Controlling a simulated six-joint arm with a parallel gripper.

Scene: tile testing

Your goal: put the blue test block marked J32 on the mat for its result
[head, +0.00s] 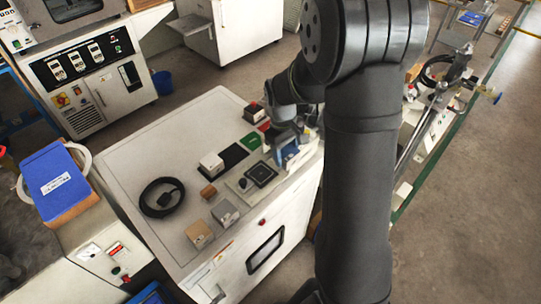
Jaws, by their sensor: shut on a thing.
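My gripper (287,146) is at the far right of the white bench top, pointing down, partly hidden by my own arm. It is shut on a blue block (291,154), of which only part shows; no J32 marking can be read. The held block is right of the green mat (250,142) and beyond the tester's dark plate (262,173). Whether it touches the surface below cannot be told. A red mat (265,126) shows partly behind the gripper. A black mat (237,153) lies left of the green one, partly covered by a white-topped block (211,164).
A dark-sided block (253,113) stands near the red mat. A small brown cube (208,192), a grey block (225,213) and a tan block (199,235) stand along the near left. A coiled black cable (162,198) lies left. The bench's far left is clear.

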